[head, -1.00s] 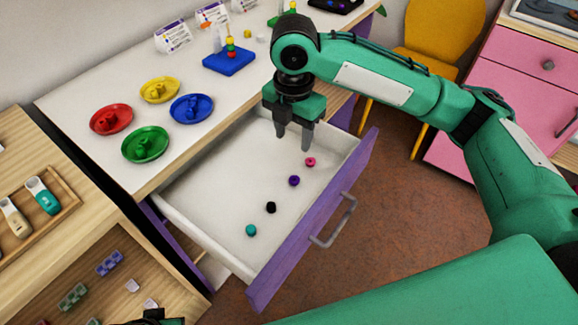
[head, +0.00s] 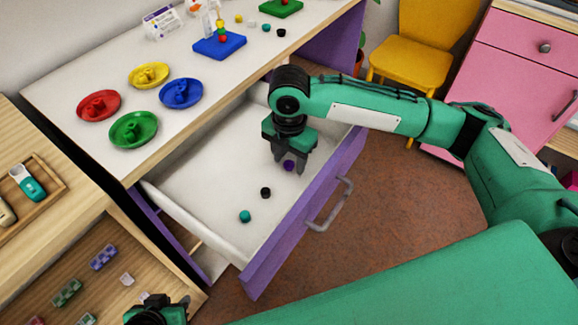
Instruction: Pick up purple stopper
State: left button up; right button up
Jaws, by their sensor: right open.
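The purple stopper (head: 289,166) lies on the floor of the open drawer (head: 205,180), toward its right end. My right gripper (head: 289,170) reaches down into the drawer with its fingers open, around or just above the purple stopper. I cannot tell whether the fingers touch it. A black stopper (head: 265,192) and a teal stopper (head: 245,216) lie further left in the drawer. The pink stopper is hidden behind my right gripper. My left gripper (head: 157,312) shows only in part at the bottom edge, and its fingers are not clear.
The drawer's purple front (head: 262,268) has a grey handle (head: 331,205). On the white tabletop above stand red (head: 84,108), yellow (head: 160,72), green (head: 120,138) and blue (head: 193,100) dishes and a blue board (head: 210,50). A wooden shelf unit stands at left.

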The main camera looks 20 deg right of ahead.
jog(key=shift+f, duration=0.2)
jog(key=c, duration=1)
jog(key=shift+r, duration=0.15)
